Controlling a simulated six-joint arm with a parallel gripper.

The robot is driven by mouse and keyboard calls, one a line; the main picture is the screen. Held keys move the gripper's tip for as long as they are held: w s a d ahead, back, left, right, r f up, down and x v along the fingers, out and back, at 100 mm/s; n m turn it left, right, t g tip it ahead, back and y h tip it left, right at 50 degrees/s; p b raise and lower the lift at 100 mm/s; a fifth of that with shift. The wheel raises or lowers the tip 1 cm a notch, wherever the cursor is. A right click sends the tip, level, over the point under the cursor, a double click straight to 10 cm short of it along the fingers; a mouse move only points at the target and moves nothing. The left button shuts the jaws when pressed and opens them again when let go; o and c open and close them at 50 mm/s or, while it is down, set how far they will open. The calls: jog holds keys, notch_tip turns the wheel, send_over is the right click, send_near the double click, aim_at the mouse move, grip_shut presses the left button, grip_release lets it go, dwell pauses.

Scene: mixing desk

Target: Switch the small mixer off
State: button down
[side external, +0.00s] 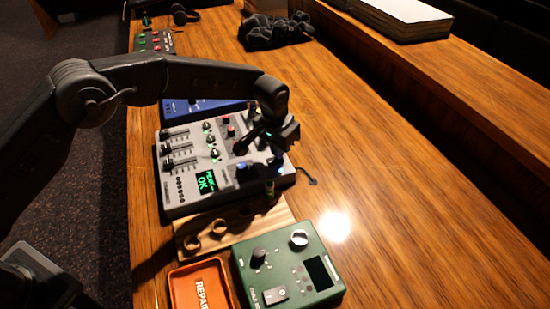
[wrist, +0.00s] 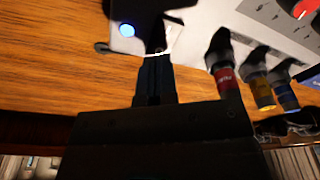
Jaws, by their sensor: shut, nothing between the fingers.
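The small grey mixer (side external: 187,195) sits on the wooden desk, with faders on its left, coloured knobs, and a green screen (side external: 206,182) that reads OK. A blue light glows near its front right corner (side external: 281,172); the wrist view shows a lit blue round (wrist: 127,30) on the mixer's pale corner. My gripper (wrist: 155,72) is shut and empty, its fingertips close to that corner beside the blue light. A dark shape lies over the corner just past the fingertips; I cannot tell whether it is a switch or shadow. Contact is unclear.
Plugs with red (wrist: 226,82), yellow (wrist: 263,92) and blue bands stand at the mixer's edge, close to my gripper. A green device (side external: 270,243), an orange tray (side external: 178,290) and a wooden holder (side external: 241,226) lie in front.

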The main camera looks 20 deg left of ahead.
jog(key=shift+r, duration=2.75)
jog(key=s+a+r+t, duration=0.1)
jog(key=s+a+r, duration=0.4)
jog(key=a+r, duration=0.5)
jog(key=s+a+r+n+t, duration=0.1)
jog(key=s+a+r, duration=0.35)
jog(key=s, duration=0.25)
jog(key=s+a+r+n, duration=0.1)
jog(key=s+a+r, duration=0.2)
jog(key=s+r, duration=0.3)
jog(key=s+a+f+t, duration=0.1)
jog(key=s+a+f, duration=0.1)
jog(key=s, duration=0.6)
jog(key=s+a+f+n, duration=0.1)
jog(key=s+a+f, duration=0.1)
jog(key=s, duration=0.6)
jog(key=shift+s+a+f+t, duration=0.2)
jog(key=shift+a+t, duration=0.2)
jog(key=shift+a, duration=0.3)
